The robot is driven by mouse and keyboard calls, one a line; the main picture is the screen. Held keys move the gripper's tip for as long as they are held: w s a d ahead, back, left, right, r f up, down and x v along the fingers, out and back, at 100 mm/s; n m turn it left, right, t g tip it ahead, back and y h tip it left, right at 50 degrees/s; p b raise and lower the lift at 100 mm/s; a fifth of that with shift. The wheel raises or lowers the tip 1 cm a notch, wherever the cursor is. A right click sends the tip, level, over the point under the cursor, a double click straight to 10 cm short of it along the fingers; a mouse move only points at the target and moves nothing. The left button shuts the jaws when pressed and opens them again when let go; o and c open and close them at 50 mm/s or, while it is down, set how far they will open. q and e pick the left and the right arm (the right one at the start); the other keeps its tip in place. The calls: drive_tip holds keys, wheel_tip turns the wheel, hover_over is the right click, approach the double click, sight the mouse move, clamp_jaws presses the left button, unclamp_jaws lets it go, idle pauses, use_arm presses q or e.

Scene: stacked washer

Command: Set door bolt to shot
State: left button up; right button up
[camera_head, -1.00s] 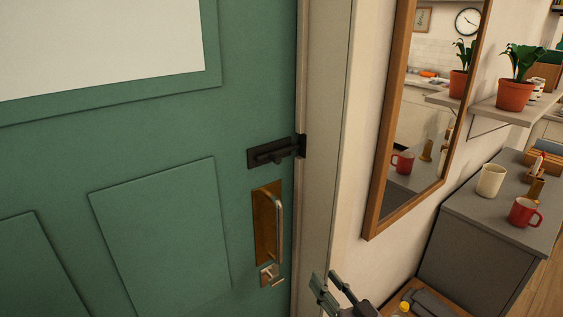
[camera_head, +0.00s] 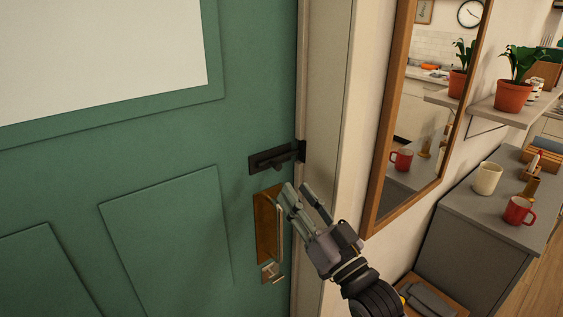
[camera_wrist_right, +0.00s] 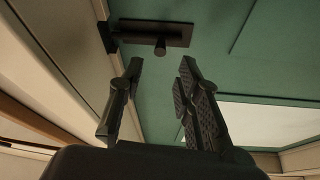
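The door bolt (camera_head: 272,158) is a dark metal slide bolt near the right edge of the green door (camera_head: 170,225). Its small knob (camera_head: 277,165) sticks out, and a dark keeper (camera_head: 300,150) is on the frame side. My right gripper (camera_head: 304,190) is open and empty, just below and right of the bolt, in front of the brass handle plate. In the right wrist view the open fingers (camera_wrist_right: 158,75) point toward the bolt plate (camera_wrist_right: 165,33) and its knob (camera_wrist_right: 160,47), apart from them. My left gripper is not in view.
A brass pull handle (camera_head: 267,222) and a small lock lever (camera_head: 270,271) sit below the bolt. A wood-framed mirror (camera_head: 385,175) hangs on the wall to the right. A grey cabinet (camera_head: 475,220) with mugs stands further right.

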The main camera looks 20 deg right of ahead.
drive_tip(key=p+x, duration=0.2)
drive_tip(key=x, duration=0.5)
drive_tip(key=shift+c, duration=0.5)
clamp_jaws()
idle(0.3)
